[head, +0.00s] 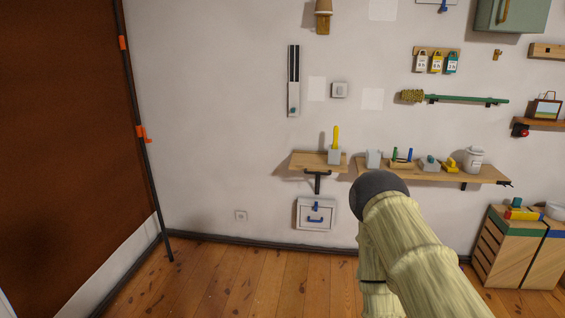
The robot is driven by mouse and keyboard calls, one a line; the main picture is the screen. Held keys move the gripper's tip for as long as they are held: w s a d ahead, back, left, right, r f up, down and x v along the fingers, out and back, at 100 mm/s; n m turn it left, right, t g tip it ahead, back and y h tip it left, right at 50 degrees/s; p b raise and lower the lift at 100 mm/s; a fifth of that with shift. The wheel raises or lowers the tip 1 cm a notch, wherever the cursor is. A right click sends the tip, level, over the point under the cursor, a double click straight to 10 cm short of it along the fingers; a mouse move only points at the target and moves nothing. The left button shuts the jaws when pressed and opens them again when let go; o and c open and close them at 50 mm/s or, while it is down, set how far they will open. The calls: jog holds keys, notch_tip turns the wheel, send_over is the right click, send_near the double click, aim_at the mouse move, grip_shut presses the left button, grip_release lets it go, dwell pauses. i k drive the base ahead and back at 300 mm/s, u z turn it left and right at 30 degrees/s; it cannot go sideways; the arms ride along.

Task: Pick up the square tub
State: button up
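A small grey square-sided tub (334,157) stands on the left wall shelf with a yellow upright item in it. A second plain grey square-sided tub (374,158) stands at the left end of the longer shelf. I cannot tell which one is the square tub of the task. My pale yellow arm rises from the bottom, with a dark rounded part just below the longer shelf. No gripper fingers show, so I cannot see whether anything is held.
The small shelf (308,164) and longer shelf (490,175) are on the white wall. The longer one also holds green and yellow items and a white lidded jar (474,159). A slatted wooden cabinet (508,262) stands at right. The wooden floor (240,285) at left is clear.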

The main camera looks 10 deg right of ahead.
aim_at(373, 157)
jog(key=i, duration=3)
